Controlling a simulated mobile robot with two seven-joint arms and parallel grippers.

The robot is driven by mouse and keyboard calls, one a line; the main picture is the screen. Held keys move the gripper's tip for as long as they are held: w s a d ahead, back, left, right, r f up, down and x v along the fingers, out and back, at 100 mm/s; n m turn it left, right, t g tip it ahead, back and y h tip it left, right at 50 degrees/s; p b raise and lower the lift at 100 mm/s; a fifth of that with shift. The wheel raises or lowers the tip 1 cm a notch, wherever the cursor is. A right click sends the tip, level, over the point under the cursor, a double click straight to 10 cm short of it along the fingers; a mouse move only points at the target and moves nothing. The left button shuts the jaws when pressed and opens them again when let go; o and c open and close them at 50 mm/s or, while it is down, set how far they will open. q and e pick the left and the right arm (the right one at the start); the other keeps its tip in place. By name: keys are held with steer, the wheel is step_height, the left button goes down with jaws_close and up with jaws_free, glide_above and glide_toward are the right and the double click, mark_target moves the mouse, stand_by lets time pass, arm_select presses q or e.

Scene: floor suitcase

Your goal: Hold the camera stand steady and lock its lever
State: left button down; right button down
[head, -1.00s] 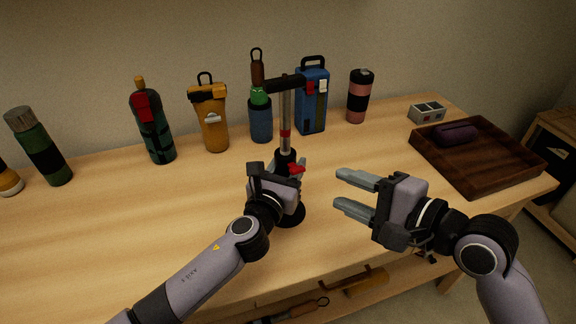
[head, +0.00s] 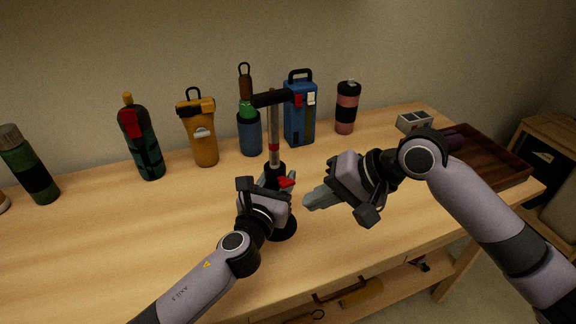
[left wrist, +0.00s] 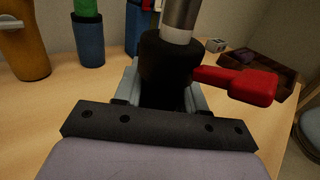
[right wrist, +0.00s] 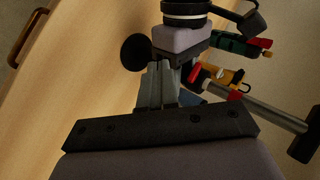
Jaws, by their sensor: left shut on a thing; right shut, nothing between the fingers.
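The camera stand (head: 274,142) stands upright on the table, with a silver pole, black collar, black top bar and round black base. Its red lever (head: 287,181) sticks out to the right of the collar; in the left wrist view the lever (left wrist: 245,84) also points right. My left gripper (head: 270,183) is shut on the stand's black collar (left wrist: 165,62), just below the pole. My right gripper (head: 309,201) is shut and empty, to the right of the stand and slightly below the lever, apart from it. Its closed fingers (right wrist: 159,68) show in the right wrist view.
Behind the stand are a blue case (head: 298,115), a bottle in a blue sleeve (head: 250,135), an orange container (head: 202,135) and a dark green bottle (head: 145,148). A pink-black tumbler (head: 346,108) and a wooden tray (head: 500,165) are at right. The table's front left is clear.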

step_height(320, 180, up, 2)
steer(key=w+d+n+g+h, duration=0.1)
steer(key=w+d+n+h, duration=0.1)
steer(key=n, duration=0.1)
step_height(320, 180, up, 12)
steer(key=n+h, duration=0.4)
steer(key=h, duration=0.2)
glide_above(287, 181)
steer(key=s, duration=0.2)
steer(key=shift+w+d+g, duration=0.1)
steer(key=shift+d+g, duration=0.25)
steer(key=shift+g, duration=0.05)
steer(key=f, duration=0.3)
steer(key=w+f, duration=0.1)
steer(key=f, duration=0.5)
steer(key=shift+w+a+f, duration=0.2)
steer(key=shift+a+f, duration=0.1)
steer(key=shift+f, duration=0.1)
steer(key=shift+s+f, duration=0.1)
